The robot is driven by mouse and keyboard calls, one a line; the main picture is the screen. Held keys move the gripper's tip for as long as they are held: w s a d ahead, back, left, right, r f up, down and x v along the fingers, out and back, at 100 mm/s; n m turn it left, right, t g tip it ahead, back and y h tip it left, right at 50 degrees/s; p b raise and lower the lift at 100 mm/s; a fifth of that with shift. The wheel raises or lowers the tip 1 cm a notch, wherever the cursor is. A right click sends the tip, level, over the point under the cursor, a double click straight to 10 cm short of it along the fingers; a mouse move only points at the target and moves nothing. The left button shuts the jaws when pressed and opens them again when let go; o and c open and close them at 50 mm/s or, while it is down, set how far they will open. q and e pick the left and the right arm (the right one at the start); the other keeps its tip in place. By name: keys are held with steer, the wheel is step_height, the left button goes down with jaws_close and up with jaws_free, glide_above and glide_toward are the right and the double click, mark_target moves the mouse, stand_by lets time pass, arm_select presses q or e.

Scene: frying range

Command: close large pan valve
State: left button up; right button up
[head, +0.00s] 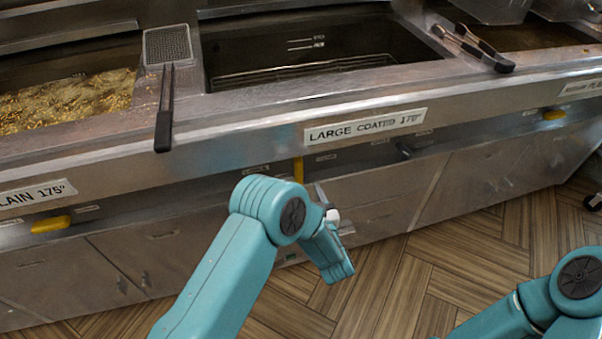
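The large pan (300,52) is the middle basin, above a label reading "LARGE COATED 170". A yellow valve handle (298,169) hangs upright below that label on the front panel, while the other yellow handles lie level. My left arm reaches in front of the panel, and its wrist is just right of and below this handle. A small part of what seems to be my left gripper (322,196) shows there. Its fingers are mostly hidden behind the arm, so I cannot tell whether they are open or touch the handle. My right arm is at the lower right; its gripper is out of view.
Level yellow handles sit under the left pan (50,223) and the right pan (554,114). A black-handled skimmer (166,95) overhangs the front ledge. Tongs (473,45) lie at the right. A dark knob (404,150) sticks out of the panel.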

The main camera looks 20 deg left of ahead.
mark_target(300, 176)
arm_select(q)
steer(key=x, duration=0.7)
steer(key=shift+w+a, duration=0.2)
steer(key=shift+a, duration=0.15)
jaws_close()
